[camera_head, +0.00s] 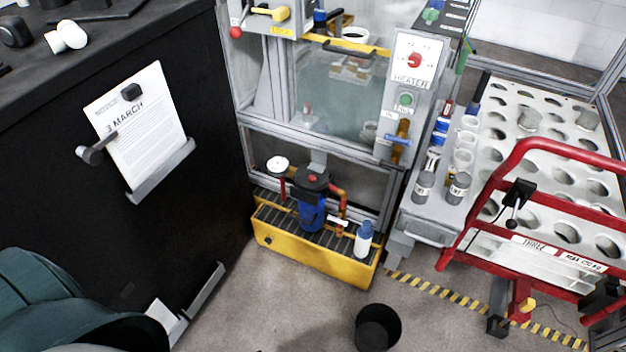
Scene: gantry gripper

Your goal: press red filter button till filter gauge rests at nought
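A blue filter housing (312,214) with a black cap (313,178) stands upright on the slatted top of a yellow tray (305,258), low in the middle. A small reddish spot shows on the cap; it looks like the red button, but it is too small to be sure. A round white-faced gauge (277,163) sits on a red pipe just left of the cap. Its needle is too small to read. Neither of my grippers is in view, and nothing touches the filter or the gauge.
A blue-and-white bottle (364,238) stands at the tray's right end. A black bin (378,327) is on the floor in front. A black cabinet (60,150) is on the left. A red-railed cart (530,150) is on the right. Grey floor before the tray is mostly clear.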

